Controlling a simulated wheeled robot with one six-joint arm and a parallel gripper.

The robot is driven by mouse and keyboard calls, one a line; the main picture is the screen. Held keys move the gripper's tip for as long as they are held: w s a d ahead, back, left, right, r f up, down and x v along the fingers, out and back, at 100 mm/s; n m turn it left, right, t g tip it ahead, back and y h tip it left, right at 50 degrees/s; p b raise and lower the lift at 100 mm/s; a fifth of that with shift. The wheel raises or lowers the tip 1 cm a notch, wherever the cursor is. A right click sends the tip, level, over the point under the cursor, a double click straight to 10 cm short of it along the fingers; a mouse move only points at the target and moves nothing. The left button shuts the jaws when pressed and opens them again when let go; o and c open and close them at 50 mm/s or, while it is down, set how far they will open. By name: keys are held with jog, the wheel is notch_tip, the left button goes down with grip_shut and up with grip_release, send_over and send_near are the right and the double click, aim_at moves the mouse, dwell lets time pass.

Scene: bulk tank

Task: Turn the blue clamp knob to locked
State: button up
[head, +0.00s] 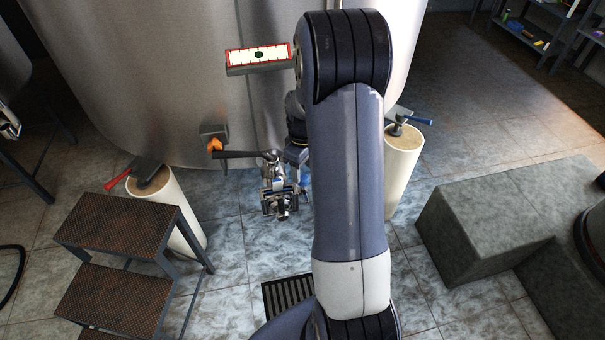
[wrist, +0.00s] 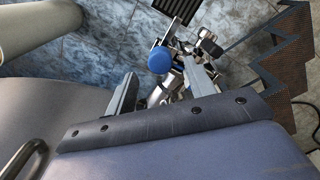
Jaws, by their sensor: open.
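The blue clamp knob (wrist: 160,60) is a round blue cap in the wrist view, on a metal valve fitting (wrist: 182,48). My gripper (wrist: 159,70) is open, with one finger to the left of the knob and one to the right. The knob shows in the gap near the fingertips, and I cannot tell whether either finger touches it. In the head view the metal fitting (head: 280,190) sits low at the tank's front with a dark lever (head: 245,154). There my arm hides most of my gripper, and I cannot make out the knob.
The steel tank (head: 170,80) stands behind the fitting. An orange knob (head: 214,146) is at left. Pale posts with a red handle (head: 117,170) and a blue handle (head: 415,118) flank it. Steps (head: 120,225) stand at left, a grey block (head: 500,210) at right.

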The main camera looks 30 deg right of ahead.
aim_at(303, 177)
jog(key=shift+f, duration=1.7)
jog(key=c, duration=1)
